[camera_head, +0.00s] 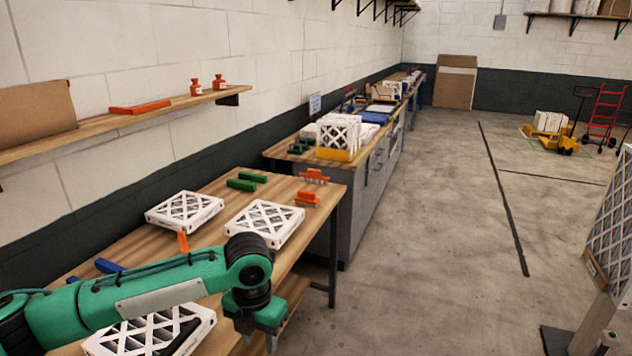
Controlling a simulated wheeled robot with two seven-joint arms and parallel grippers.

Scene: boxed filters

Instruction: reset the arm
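My green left arm reaches across the front of the picture from the left, over the wooden workbench (215,185). Its gripper (260,338) points down at the bench's right front edge. Grey fingers show below the green body, but whether they are apart is unclear, and I see nothing held. A boxed filter (120,345) lies flat under the arm, partly hidden by it. Two more filters lie flat on the bench beyond the arm, one on the left (185,210) and one on the right (265,222). My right gripper is not in view.
Green blocks (242,184), orange clamps (307,197) and a blue tool (108,266) lie on the bench. A wall shelf (115,120) runs along the left. A filter rack (612,230) stands at the right edge. The floor (430,260) between is clear.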

